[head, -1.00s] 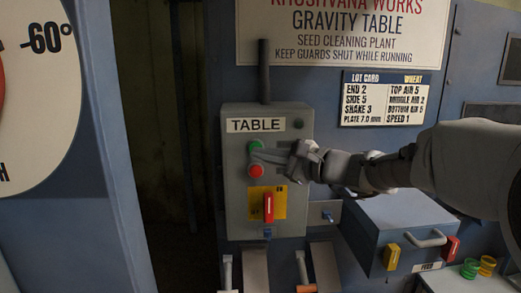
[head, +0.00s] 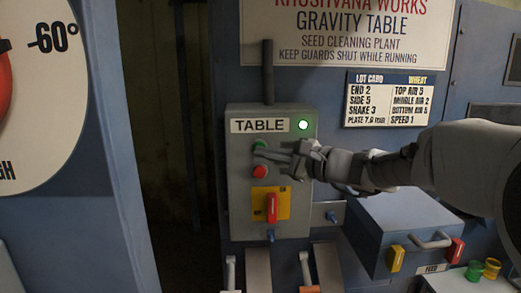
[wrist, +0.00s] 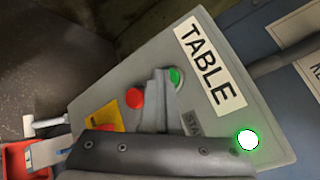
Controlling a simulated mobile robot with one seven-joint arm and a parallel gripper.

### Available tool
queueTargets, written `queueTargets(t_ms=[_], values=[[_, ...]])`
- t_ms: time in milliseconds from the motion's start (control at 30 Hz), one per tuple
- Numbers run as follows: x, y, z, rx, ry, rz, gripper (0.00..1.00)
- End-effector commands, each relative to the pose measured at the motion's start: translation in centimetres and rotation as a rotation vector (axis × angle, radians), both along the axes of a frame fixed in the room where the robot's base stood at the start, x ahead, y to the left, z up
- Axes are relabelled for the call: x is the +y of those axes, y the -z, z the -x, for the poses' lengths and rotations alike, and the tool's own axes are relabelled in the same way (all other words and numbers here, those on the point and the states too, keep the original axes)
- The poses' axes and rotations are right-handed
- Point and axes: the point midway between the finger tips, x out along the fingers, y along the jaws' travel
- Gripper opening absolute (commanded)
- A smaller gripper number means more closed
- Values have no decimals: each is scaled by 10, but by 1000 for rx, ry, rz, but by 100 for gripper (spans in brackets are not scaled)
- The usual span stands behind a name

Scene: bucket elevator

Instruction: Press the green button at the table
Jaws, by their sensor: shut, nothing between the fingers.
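The grey TABLE control box (head: 238,190) is on the blue machine front. Its green button (head: 260,144) sits above a red button (head: 260,171). My gripper (head: 257,153) reaches in from the right, shut and empty, with its fingertips at the green button's lower edge. In the wrist view the green button (wrist: 176,77) shows partly behind the fingers (wrist: 161,78), and the red button (wrist: 134,98) is beside them. I cannot tell whether the fingertips touch the green button. The round lamp (head: 303,125) right of the TABLE label glows green, also in the wrist view (wrist: 247,139).
A red rotary switch on a yellow plate (head: 285,203) is below the buttons. A blue box with a handle (head: 400,215) juts out at lower right, near green and yellow cups (head: 491,268). Levers stand below the control box.

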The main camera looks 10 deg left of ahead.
Motion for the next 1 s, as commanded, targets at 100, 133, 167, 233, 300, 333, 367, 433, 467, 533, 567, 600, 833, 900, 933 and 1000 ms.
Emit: queueTargets(t_ms=[100,133,167,233,300,333,367,433,467,533,567,600,833,900,933,1000], values=[[0,0,-1,0,0,0,0],[0,0,-1,0,0,0,0],[0,0,-1,0,0,0,0],[0,0,-1,0,1,1,0],[0,0,-1,0,1,1,0],[0,0,-1,0,1,1,0],[0,0,0,0,1,0,0],[0,1,1,0,1,0,0],[-1,1,2,0,1,0,0],[-2,2,6,0,1,1,0],[-2,2,7,-1,1,0,0],[-3,2,10,-2,1,1,0],[-5,1,17,1,1,0,0],[-5,1,17,1,1,0,0],[-5,1,17,1,1,0,0],[-5,1,17,1,1,0,0]])
